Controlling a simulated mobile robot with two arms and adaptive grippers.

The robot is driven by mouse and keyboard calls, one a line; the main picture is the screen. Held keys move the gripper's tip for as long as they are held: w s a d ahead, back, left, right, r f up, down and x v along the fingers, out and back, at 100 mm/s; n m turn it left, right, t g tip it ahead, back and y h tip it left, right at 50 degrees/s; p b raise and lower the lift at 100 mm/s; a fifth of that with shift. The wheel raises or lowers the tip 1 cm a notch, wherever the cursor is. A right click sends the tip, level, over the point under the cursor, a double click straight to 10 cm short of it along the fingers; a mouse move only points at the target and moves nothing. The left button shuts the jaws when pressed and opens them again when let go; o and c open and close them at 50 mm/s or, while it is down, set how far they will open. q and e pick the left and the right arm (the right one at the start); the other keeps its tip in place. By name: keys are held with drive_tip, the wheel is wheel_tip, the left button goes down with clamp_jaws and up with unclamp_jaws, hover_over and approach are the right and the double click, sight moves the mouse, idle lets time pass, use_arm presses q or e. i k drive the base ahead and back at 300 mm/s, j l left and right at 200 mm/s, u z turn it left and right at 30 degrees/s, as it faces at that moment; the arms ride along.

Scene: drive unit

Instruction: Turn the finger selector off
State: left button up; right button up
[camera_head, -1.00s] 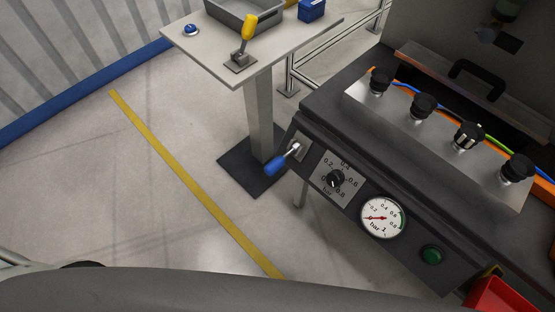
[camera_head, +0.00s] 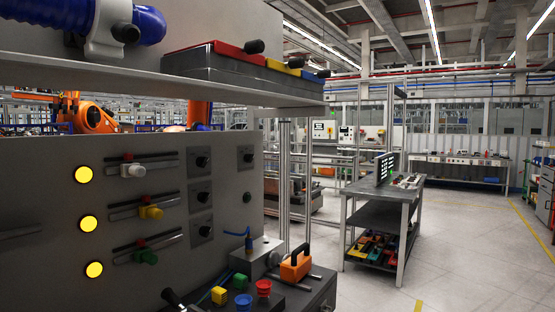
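A grey control panel (camera_head: 50,215) fills the left of the head view. Several black rotary knobs sit on it, among them an upper one (camera_head: 203,162), a middle one (camera_head: 203,197) and a lower one (camera_head: 204,231) on small square plates. Another dark knob (camera_head: 248,156) is at the panel's right edge. No readable label shows which of these, if any, is the finger selector, and their settings are too small to tell. Neither of my grippers is in view.
Three lit yellow lamps (camera_head: 88,223) and sliders with white, yellow (camera_head: 151,212) and green handles share the panel. A shelf (camera_head: 240,95) juts out above. An orange-handled item (camera_head: 295,264) and coloured buttons stand below right. Open floor (camera_head: 470,260) lies right, beyond a cart (camera_head: 410,192).

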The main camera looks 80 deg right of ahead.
sight(248, 158)
drive_tip(key=z, duration=2.5)
drive_tip(key=i+l, duration=0.2)
drive_tip(key=l, duration=0.1)
